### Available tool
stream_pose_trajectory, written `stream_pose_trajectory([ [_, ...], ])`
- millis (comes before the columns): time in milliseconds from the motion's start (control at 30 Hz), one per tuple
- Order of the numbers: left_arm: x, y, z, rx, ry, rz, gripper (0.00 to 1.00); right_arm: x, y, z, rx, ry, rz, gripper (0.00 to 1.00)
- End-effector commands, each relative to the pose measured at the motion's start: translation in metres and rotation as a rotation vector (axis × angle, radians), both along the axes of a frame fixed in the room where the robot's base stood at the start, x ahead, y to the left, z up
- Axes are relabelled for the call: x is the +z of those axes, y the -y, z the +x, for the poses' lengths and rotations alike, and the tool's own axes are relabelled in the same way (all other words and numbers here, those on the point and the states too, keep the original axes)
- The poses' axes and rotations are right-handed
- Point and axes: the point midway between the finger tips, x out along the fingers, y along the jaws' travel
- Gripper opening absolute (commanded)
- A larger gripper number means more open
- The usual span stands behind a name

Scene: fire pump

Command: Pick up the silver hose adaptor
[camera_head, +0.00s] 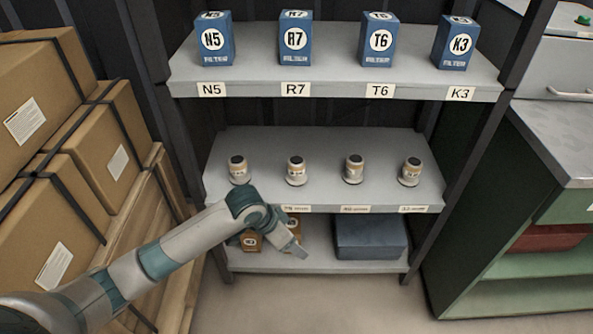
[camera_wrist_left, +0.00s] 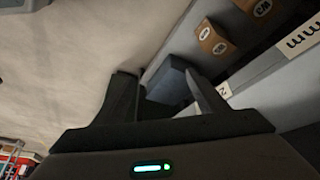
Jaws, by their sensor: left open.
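I cannot make out a silver hose adaptor for certain in either view. Several small pale, beige-banded pieces with dark tops stand upright in a row on the middle shelf, such as one at the left (camera_head: 238,170) and one at the right (camera_head: 410,172). My left gripper (camera_head: 297,250) is in front of the lower shelf, below the middle shelf's front edge. In the left wrist view its fingers (camera_wrist_left: 165,88) are apart, with nothing seen held between them. My right gripper is in neither view.
Blue boxes (camera_head: 295,38) stand on the top shelf (camera_head: 340,85). Small brown boxes (camera_head: 251,241) and a blue-grey bin (camera_head: 370,238) sit on the lower shelf; the bin also shows in the wrist view (camera_wrist_left: 168,84). Cartons (camera_head: 105,140) stand left, a green cabinet (camera_head: 530,280) right.

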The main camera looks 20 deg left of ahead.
Motion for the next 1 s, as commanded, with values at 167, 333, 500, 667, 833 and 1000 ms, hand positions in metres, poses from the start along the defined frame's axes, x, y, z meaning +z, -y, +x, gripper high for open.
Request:
stream_pose_trajectory([
  [167,0.031,-0.042,0.055,0.029,-0.006,0.039,0.66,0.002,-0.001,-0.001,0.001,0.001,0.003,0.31],
  [333,0.058,-0.078,0.089,0.078,-0.014,0.056,0.66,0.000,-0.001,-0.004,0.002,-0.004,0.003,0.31],
  [500,0.079,-0.103,0.110,0.119,-0.020,0.061,0.66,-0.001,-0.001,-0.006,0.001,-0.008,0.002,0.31],
  [667,0.085,-0.111,0.115,0.133,-0.022,0.061,0.66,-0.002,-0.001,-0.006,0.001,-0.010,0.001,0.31],
  [833,0.085,-0.111,0.115,0.134,-0.023,0.060,0.66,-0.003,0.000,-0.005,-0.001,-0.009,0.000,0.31],
  [1000,0.085,-0.110,0.116,0.133,-0.022,0.061,0.66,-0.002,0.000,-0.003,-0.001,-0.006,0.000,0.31],
])
